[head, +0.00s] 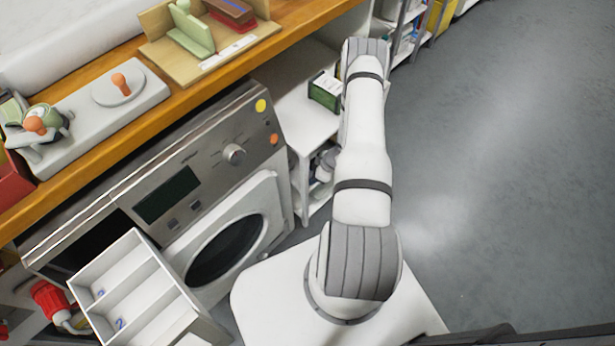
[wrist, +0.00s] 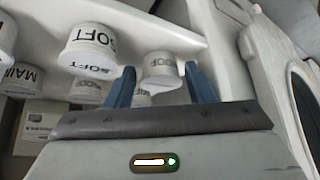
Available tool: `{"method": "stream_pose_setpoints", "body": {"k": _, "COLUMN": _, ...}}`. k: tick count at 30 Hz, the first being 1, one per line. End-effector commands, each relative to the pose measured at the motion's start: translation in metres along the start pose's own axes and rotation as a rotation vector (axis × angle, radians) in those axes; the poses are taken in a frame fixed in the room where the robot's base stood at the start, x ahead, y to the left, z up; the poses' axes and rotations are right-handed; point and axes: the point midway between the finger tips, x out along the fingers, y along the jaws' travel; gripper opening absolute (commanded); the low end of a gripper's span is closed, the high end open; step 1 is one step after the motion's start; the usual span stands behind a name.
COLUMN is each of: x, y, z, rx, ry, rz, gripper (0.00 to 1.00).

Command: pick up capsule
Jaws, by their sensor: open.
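My gripper (wrist: 159,70) is open in the wrist view, with its two blue fingers apart. A white round capsule-like pot (wrist: 160,66) with dark lettering shows between and beyond the fingertips; I cannot tell its distance or any contact. Another white pot marked SOFT (wrist: 92,52) stands left of the fingers. More such pots are partly hidden behind, and one marked MAIN (wrist: 18,80) is at the left edge. I cannot tell which pot is the capsule named. In the head view my arm hides the gripper.
A white shelf unit (head: 300,112) with a green box (head: 325,90) stands beside the washing machine (head: 165,195). A white divided tray (head: 140,290) is at lower left. The wooden counter (head: 290,35) runs along the back. The grey floor at right is clear.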

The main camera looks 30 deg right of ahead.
Motion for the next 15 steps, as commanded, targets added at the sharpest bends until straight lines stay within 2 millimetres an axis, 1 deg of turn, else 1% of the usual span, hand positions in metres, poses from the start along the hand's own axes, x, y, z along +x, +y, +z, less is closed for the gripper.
{"method": "stream_pose_setpoints", "body": {"k": 1, "x": 0.0053, "y": -0.0004, "z": 0.0002, "rx": -0.001, "ry": 0.000, "rz": -0.001, "gripper": 0.48}}
{"method": "stream_pose_setpoints", "body": {"k": 2, "x": 0.0065, "y": -0.0004, "z": 0.0002, "rx": -0.001, "ry": 0.000, "rz": -0.001, "gripper": 0.48}}
{"method": "stream_pose_setpoints", "body": {"k": 8, "x": 0.0062, "y": 0.0001, "z": 0.0003, "rx": 0.000, "ry": 0.000, "rz": 0.000, "gripper": 0.48}}
{"method": "stream_pose_setpoints", "body": {"k": 15, "x": 0.0058, "y": 0.0003, "z": 0.0005, "rx": 0.001, "ry": 0.000, "rz": 0.001, "gripper": 0.28}}
